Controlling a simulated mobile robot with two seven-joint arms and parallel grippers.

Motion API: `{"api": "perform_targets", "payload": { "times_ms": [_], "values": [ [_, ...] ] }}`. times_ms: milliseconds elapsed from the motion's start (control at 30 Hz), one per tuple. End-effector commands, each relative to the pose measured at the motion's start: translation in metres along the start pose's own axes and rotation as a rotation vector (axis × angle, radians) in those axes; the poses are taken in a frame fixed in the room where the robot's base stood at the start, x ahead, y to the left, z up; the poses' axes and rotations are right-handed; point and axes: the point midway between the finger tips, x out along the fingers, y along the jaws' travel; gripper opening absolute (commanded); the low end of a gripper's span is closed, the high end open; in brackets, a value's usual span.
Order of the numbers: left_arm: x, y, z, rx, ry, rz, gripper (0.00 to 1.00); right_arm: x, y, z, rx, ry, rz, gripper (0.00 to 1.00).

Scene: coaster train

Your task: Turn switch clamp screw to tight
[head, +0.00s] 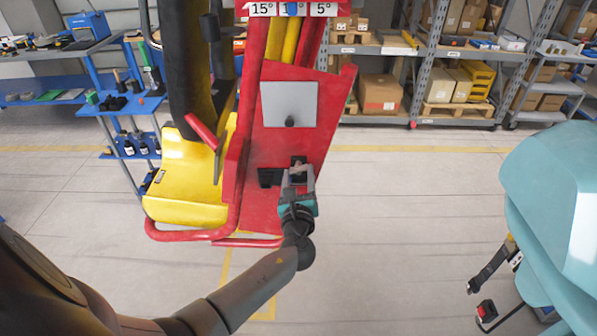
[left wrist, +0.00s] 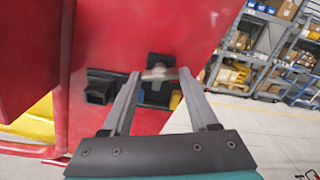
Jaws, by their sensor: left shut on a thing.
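The switch clamp screw (left wrist: 158,73) is a small light crossbar on a dark mount (left wrist: 157,92) on the red panel (head: 277,140). In the head view the screw (head: 298,167) is partly hidden by my left gripper (head: 298,175). In the left wrist view my left gripper (left wrist: 160,76) has its two grey fingers on either side of the crossbar, shut on it. The crossbar lies roughly level in that view, slightly tilted. My right gripper does not show in the head view.
A black box-shaped socket (left wrist: 99,87) sits left of the screw on the panel. A grey plate with a dark knob (head: 289,104) is above. A yellow seat (head: 190,175) with red rails is at left. Shelves (head: 460,60) stand behind; a teal body (head: 555,200) is at right.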

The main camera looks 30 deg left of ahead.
Motion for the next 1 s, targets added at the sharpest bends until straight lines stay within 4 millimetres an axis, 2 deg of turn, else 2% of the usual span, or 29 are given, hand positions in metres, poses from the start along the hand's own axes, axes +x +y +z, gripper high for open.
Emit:
{"api": "perform_targets", "payload": {
  "times_ms": [333, 900, 933, 1000],
  "values": [
    [0.0001, 0.0002, 0.0002, 0.151, 0.001, 0.000, 0.04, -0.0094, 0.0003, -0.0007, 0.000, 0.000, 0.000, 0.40],
    [0.0000, 0.0000, -0.0004, 0.178, 0.000, 0.000, 0.04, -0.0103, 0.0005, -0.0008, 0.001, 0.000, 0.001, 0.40],
    [0.0000, 0.0000, -0.0003, 0.178, 0.000, 0.000, 0.62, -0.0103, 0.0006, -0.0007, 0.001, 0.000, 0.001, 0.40],
    [-0.0001, 0.0000, -0.0003, 0.178, 0.000, 0.000, 0.70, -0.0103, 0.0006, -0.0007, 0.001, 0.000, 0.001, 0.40]
  ]
}}
